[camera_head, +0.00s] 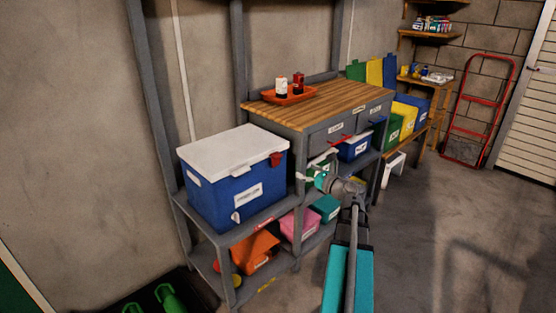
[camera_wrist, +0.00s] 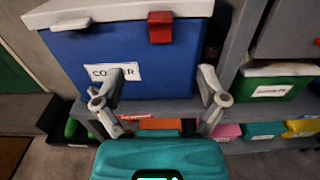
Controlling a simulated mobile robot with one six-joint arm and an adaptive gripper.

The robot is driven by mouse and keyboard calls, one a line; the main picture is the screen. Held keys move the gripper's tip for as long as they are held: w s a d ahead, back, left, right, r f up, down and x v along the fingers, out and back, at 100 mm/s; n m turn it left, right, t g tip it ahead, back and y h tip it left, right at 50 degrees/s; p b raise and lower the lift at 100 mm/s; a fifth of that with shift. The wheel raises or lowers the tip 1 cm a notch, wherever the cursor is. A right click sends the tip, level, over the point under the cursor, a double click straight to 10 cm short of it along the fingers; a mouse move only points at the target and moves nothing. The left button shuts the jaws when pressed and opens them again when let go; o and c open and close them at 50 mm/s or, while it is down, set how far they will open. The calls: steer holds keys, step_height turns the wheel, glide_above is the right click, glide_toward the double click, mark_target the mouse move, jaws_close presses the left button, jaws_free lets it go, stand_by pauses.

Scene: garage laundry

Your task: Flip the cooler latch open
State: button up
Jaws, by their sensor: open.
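The cooler (camera_head: 222,200) is a blue box with a white lid (camera_head: 232,147), standing on a grey metal shelf at the left of the bench. Its red latch (camera_head: 276,159) sits at the lid's front edge near the right corner, hanging down over the blue wall. In the wrist view the cooler (camera_wrist: 130,55) fills the upper middle, with the red latch (camera_wrist: 160,27) above and between my fingers. My gripper (camera_head: 312,178) is to the right of the cooler in the head view. In the wrist view my gripper (camera_wrist: 160,82) is open and empty, apart from the latch.
A wood-topped workbench (camera_head: 345,97) with drawers stands right of the cooler, holding an orange tray (camera_head: 290,96) with bottles. Lower shelves hold an orange bin (camera_head: 255,251), a pink bin (camera_head: 300,226) and other bins. A red hand truck (camera_head: 478,110) stands far right. The floor at right is clear.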

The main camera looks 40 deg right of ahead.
mark_target(280, 157)
steer(key=shift+w, duration=0.15)
steer(key=w, duration=0.9)
steer(key=w+a, duration=0.1)
steer(key=w, duration=0.3)
steer(key=shift+w, duration=0.25)
steer(key=c, duration=1.1)
steer(key=shift+a, duration=0.2)
steer(key=shift+c, duration=0.3)
steer(key=shift+d, duration=0.1)
